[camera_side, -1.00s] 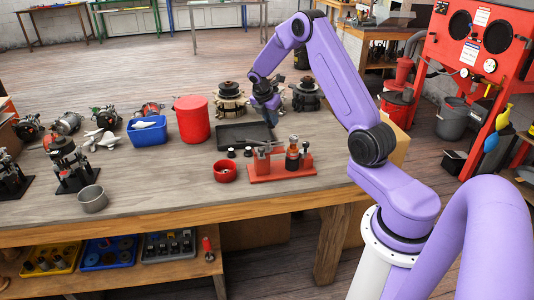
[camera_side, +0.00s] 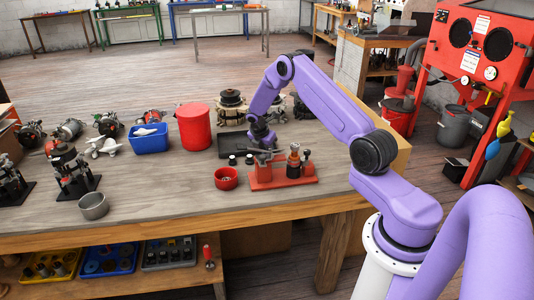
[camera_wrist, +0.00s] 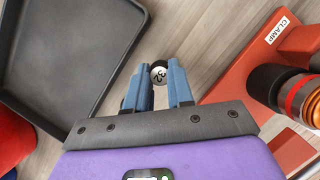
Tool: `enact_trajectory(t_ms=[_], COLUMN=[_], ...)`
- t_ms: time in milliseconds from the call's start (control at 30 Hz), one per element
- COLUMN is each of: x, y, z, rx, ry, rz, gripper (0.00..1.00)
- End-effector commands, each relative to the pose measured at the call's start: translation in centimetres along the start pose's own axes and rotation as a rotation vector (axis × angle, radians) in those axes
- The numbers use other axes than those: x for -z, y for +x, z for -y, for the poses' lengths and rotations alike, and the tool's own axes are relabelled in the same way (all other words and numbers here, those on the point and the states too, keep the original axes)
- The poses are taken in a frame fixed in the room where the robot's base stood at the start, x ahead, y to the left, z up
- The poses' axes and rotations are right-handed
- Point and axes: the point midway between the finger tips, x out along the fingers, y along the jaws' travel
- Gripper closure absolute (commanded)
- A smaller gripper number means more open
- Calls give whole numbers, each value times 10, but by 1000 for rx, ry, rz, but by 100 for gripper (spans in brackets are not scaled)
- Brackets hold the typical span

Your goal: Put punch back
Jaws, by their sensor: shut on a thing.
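My gripper (camera_side: 262,140) is low over the bench, beside the right end of the black tray and behind the red clamp fixture (camera_side: 283,181). In the wrist view its blue fingertips (camera_wrist: 159,85) are shut on the punch (camera_wrist: 159,75), seen end-on as a small round pale face with dark figures and a black rim. The punch's length is hidden, and I cannot tell whether it touches the bench. The black tray (camera_wrist: 75,105) is to the left in the wrist view; the red fixture marked CLAMP (camera_wrist: 283,50) is to the right.
A red bowl (camera_side: 226,180) with small parts stands left of the fixture. A red canister (camera_side: 194,128) and a blue bin (camera_side: 149,138) stand further left. Alternator parts (camera_side: 231,108) stand behind the tray.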

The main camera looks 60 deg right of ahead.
Motion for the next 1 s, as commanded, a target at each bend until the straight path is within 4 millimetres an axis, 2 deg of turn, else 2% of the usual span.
enact_trajectory(t_ms=[100, 500, 533, 600, 1000], x=[4, 6, 6, 6, 4], y=[10, 13, 13, 13, 7], z=[0, 0, 0, 0, 0], rx=[0, 0, 0, 0, -2], ry=[1, 0, 0, 0, 1], rz=[0, 0, 0, 0, 0], gripper=[100, 100, 72, 53, 53])
